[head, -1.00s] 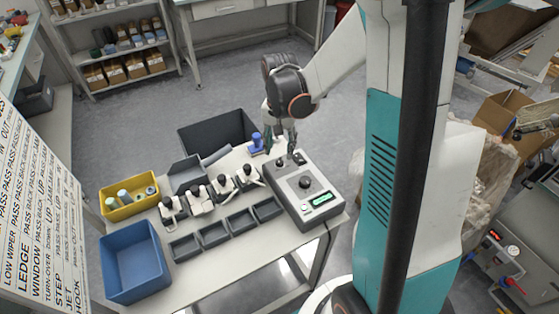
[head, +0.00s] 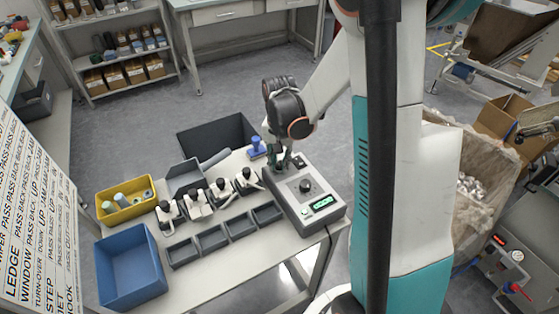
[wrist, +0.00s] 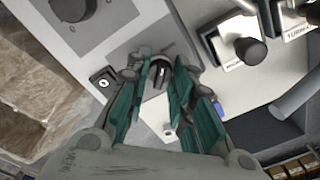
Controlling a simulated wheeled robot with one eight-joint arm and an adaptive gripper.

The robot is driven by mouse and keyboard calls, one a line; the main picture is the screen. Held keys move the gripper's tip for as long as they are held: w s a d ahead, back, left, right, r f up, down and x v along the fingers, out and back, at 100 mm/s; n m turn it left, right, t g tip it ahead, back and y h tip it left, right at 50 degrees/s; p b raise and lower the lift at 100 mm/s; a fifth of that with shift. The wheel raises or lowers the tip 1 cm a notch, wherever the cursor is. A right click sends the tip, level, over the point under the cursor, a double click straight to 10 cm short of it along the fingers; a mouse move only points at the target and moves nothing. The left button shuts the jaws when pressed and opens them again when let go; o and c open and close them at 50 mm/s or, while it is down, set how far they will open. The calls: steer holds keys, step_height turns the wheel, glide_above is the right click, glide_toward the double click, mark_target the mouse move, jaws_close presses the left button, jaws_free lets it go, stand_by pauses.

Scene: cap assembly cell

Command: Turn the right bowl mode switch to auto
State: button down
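The grey control box (head: 318,205) stands at the right end of the table, with a round black knob and a green display. In the head view my gripper (head: 283,161) is low over the far end of the box and partly hides the switch. I cannot read the switch's labels.
A black square fitting with a white centre (wrist: 103,82) lies close beside the left finger. A larger black knob (wrist: 73,7) is farther up. A blue-handled stamp-like item (head: 257,147) stands left of my gripper. Several black-handled tools (head: 222,191) and grey trays (head: 241,224) line the table.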

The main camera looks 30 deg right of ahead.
stand_by(0.3)
steer(key=n, duration=0.4)
steer(key=shift+n, duration=0.4)
steer(key=n, duration=0.4)
steer(key=shift+n+b, duration=0.3)
steer(key=shift+b, duration=0.05)
steer(key=n, duration=0.4)
steer(key=shift+n, duration=2.2)
steer(key=c, duration=1.4)
jaws_free()
steer(key=shift+o, duration=0.2)
